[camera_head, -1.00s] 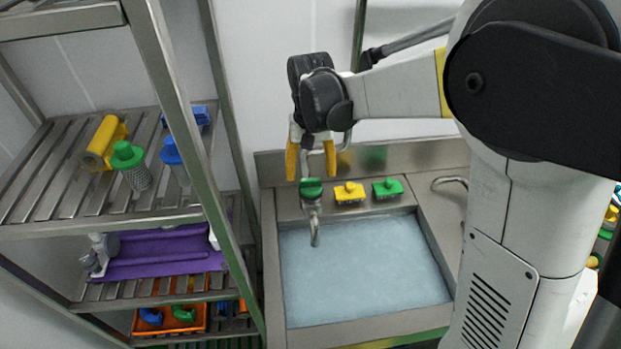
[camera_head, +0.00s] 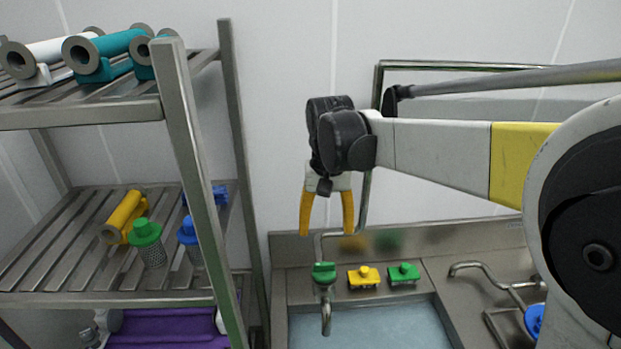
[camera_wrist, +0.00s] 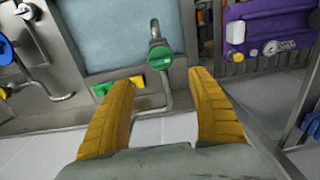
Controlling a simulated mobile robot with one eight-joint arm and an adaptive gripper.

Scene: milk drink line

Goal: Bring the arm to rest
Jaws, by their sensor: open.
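My gripper (camera_head: 327,213) hangs with its yellow fingers pointing down in the head view. It is in the air above the back rim of the sink (camera_head: 375,325), in front of the wall. The fingers are spread and nothing is between them. In the wrist view, both yellow fingers of my gripper (camera_wrist: 165,95) show apart and empty. A tap with a green top (camera_wrist: 160,58) shows beyond them. My arm (camera_head: 440,155) reaches in from the right, roughly level.
A metal rack (camera_head: 185,200) stands at left with teal and white tubes (camera_head: 120,45) on top. Its middle shelf holds a yellow tube (camera_head: 124,215) and a green-capped strainer (camera_head: 148,243). Yellow (camera_head: 364,278) and green (camera_head: 404,274) brushes lie behind the basin. Another tap (camera_head: 485,268) is at right.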

